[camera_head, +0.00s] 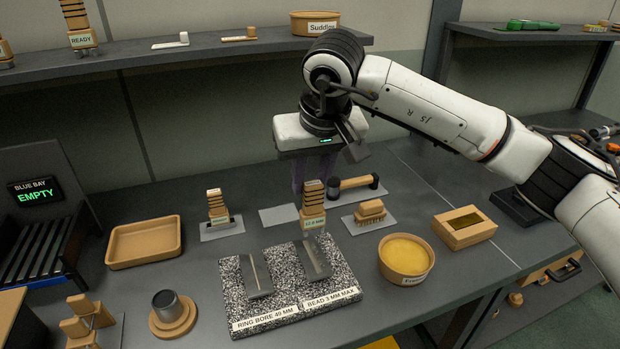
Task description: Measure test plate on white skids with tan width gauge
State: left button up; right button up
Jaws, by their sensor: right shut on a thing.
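My right gripper (315,178) comes down over the middle of the bench, its fingers dim against the dark background. It is shut on the tan stepped gauge (313,212), which has dark bands and a label that seems to read 12.0 MM. The gauge is upright, just behind the speckled granite block (290,295); I cannot tell if its foot touches the bench. A bare grey pad (277,217) lies left of it. A similar tan gauge (217,207) stands on another pad farther left. I cannot make out a test plate on white skids. My left gripper is not in view.
A shelf (190,55) runs behind.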

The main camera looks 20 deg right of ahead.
notch_tip(320, 180, up, 3)
jog(key=m+h+p, duration=0.1)
jog(key=m, duration=0.2)
jog(key=shift+f, duration=0.1)
